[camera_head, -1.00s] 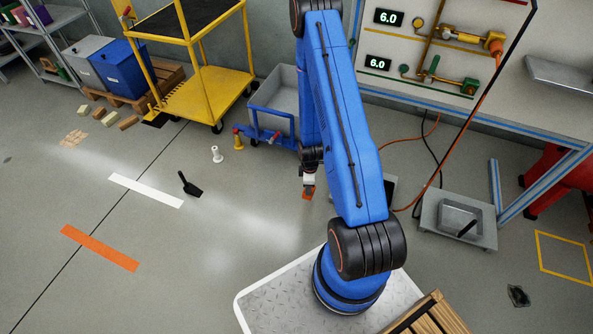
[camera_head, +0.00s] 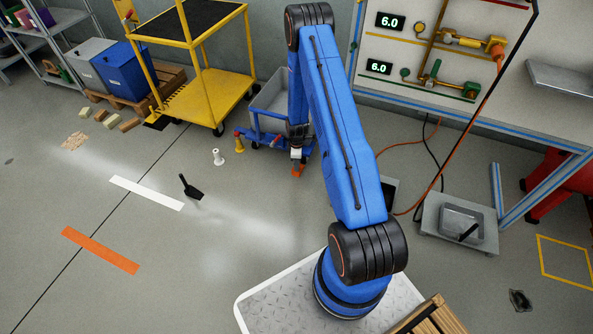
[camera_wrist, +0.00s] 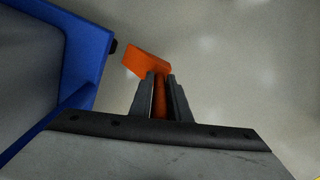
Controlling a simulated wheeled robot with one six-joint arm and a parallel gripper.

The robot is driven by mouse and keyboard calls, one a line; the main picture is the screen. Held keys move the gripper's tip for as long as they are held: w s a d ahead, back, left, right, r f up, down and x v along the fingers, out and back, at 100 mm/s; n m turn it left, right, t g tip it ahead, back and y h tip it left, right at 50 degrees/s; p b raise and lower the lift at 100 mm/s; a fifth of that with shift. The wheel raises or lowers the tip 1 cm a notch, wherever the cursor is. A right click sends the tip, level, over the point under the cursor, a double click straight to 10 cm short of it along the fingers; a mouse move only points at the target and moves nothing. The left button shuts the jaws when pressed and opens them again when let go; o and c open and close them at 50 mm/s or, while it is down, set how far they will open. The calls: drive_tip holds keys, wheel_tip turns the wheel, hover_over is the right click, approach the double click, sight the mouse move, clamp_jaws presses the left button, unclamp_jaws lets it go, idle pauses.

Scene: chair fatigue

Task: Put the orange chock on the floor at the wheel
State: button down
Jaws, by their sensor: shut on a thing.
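The orange chock (camera_wrist: 146,61) is held between the two fingers of my gripper (camera_wrist: 161,85) in the wrist view. In the head view the chock (camera_head: 297,171) shows small under my gripper (camera_head: 296,161), near the right front of the small blue cart (camera_head: 262,137). In the wrist view the cart's blue frame (camera_wrist: 88,55) is at the left, with a small dark part at its edge close to the chock. I cannot tell whether that part is the wheel. I cannot tell if the chock touches the floor. My arm hides part of the cart.
A yellow trolley (camera_head: 205,95) stands behind and left of the cart. A white peg-like item (camera_head: 217,157) and a yellow one (camera_head: 239,144) stand left of the cart. A black scoop (camera_head: 191,187) lies on the floor. The floor in front of the cart is clear.

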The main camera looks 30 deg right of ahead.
drive_tip(key=shift+w+f, duration=0.1)
drive_tip(key=shift+f, duration=2.1)
drive_tip(key=shift+w+f, duration=0.15)
drive_tip(key=shift+f, duration=0.1)
drive_tip(key=c, duration=1.7)
unclamp_jaws()
drive_tip(key=shift+o, duration=0.2)
